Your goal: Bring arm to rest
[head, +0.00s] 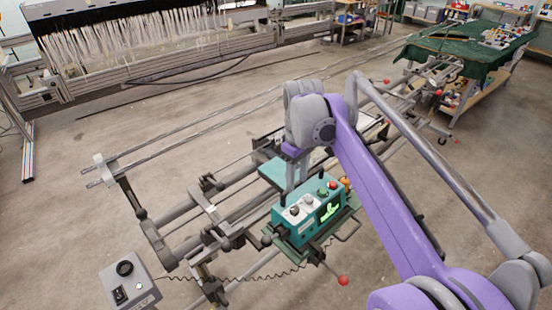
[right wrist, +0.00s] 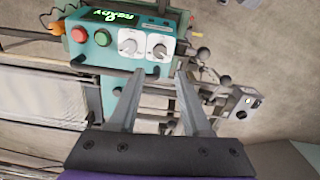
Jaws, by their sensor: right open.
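My purple right arm (head: 375,185) reaches in from the lower right of the head view. Its gripper (head: 293,182) points down just behind the teal control box (head: 318,212). In the right wrist view my right gripper (right wrist: 160,76) is open, with nothing between its two grey fingers. The teal box (right wrist: 115,58) lies beyond the fingertips there, showing a red button, a green button, two knobs and a lit green display. I cannot tell whether the fingers touch the box. My left gripper is not in view.
The box sits on a machine frame with long metal rails (head: 215,125). A grey switch box (head: 128,283) stands at lower left, with a coiled cable nearby. A loom with white threads (head: 130,42) is at the back left. A green-covered table (head: 455,50) is at the back right.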

